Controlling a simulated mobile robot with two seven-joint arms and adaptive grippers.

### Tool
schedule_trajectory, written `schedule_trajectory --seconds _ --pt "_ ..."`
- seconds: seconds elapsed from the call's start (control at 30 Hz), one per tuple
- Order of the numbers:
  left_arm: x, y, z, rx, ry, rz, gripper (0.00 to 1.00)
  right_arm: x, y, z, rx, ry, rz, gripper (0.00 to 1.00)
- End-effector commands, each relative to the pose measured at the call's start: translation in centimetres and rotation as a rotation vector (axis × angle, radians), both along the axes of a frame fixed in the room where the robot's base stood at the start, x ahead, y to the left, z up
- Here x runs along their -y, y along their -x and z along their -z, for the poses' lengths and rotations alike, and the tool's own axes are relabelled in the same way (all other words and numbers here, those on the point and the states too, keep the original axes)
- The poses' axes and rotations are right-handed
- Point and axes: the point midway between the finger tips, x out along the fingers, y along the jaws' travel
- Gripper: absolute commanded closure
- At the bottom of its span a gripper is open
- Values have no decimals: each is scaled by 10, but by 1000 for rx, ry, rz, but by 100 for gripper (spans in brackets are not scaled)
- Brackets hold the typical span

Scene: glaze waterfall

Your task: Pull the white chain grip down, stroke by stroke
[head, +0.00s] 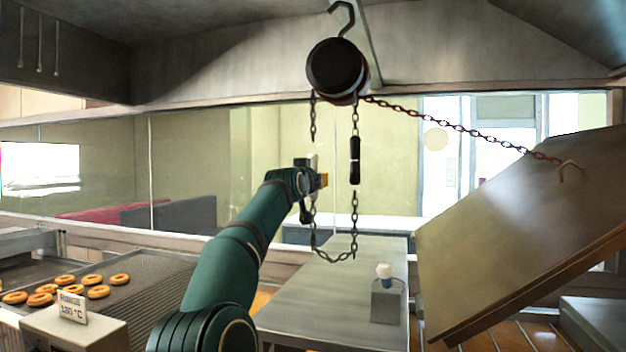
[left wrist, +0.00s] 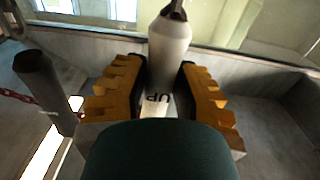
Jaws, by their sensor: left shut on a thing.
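A chain hoist (head: 336,68) with a dark round face hangs from a hook overhead. Its hand chain (head: 334,258) hangs in a loop. My left gripper (head: 320,181) is at the left strand, and in the left wrist view its orange jaws (left wrist: 163,95) are closed around the white grip (left wrist: 168,48). Upside-down "UP" lettering shows between the jaws. The gripper mostly hides the white grip in the head view. A black grip (head: 355,160) is on the right strand, apart from the gripper; it also shows in the left wrist view (left wrist: 42,88). My right gripper is out of view.
A reddish chain (head: 450,124) runs from the hoist to a large tilted metal panel (head: 520,235) at the right. A grey table (head: 330,300) stands below with a small box (head: 386,302). Doughnuts (head: 98,292) lie on a grate at left, near a "100 °C" sign (head: 71,306).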

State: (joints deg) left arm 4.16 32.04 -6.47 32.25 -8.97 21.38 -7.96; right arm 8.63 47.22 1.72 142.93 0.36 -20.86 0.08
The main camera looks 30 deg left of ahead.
Motion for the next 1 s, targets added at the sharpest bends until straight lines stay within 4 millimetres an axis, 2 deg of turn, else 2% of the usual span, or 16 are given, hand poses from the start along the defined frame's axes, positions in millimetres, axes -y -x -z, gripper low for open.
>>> schedule_trajectory --seconds 0.03,0.17,0.27,0.57,0.83,0.87,0.9,0.97,1.0 --pt "0 -3 16 -18 2 2 100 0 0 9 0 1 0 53" --pt "0 -3 15 -19 2 2 100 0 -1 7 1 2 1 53" --pt "0 -3 8 -18 2 2 100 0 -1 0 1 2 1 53" --pt "0 -2 -38 -10 1 1 100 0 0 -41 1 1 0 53" --pt "0 -1 -39 -8 2 1 100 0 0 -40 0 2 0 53" --pt "0 -1 -39 -8 2 1 62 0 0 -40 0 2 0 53" --pt "0 -1 -39 -8 2 1 48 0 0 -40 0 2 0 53" --pt "0 -1 -39 -7 2 1 31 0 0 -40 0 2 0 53" --pt "0 -1 -40 -7 2 1 31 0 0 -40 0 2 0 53"
